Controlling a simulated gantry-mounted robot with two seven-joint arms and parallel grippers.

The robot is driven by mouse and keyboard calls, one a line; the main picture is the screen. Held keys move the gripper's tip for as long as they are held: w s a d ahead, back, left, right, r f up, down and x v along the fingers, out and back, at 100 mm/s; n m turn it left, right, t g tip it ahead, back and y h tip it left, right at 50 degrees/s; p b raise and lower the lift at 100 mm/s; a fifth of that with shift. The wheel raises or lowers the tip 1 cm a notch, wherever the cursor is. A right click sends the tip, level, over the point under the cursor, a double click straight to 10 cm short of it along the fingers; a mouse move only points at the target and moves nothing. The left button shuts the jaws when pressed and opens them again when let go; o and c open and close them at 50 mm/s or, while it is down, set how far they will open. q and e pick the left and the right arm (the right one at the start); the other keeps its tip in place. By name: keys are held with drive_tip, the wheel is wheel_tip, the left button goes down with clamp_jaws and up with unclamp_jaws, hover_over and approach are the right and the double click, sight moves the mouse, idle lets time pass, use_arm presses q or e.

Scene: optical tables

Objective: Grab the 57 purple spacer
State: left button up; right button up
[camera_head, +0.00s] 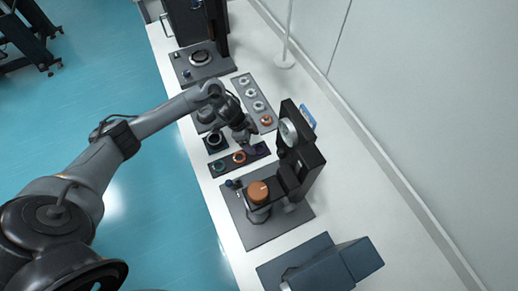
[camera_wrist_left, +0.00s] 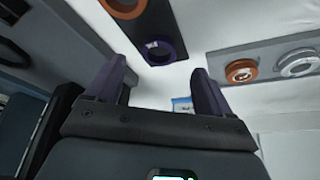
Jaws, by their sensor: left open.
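The purple spacer (camera_wrist_left: 165,50) is a dark purple ring with a small white label, at the top middle of the left wrist view. In the head view the purple spacer (camera_head: 262,149) is small and dark at the right end of a dark tray (camera_head: 229,162). My left gripper (camera_head: 251,146) is just above that end of the tray. In the left wrist view my left gripper (camera_wrist_left: 156,75) has its fingers spread, with nothing between them, and the spacer appears beyond the gap. The number on the label is too small to read. My right gripper is out of view.
The same tray holds an orange ring (camera_head: 239,157) and a teal ring (camera_head: 219,166). A grey tray (camera_head: 256,104) with several pale rings and an orange one lies behind. A black instrument (camera_head: 299,150) stands close right of my gripper. The bench is clear along the wall.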

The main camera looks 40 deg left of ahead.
sight(260, 149)
use_arm(q)
drive_tip(key=shift+x, duration=2.3)
drive_tip(key=shift+c, duration=0.2)
drive_tip(key=c, duration=1.1)
drive_tip(key=shift+r, duration=0.2)
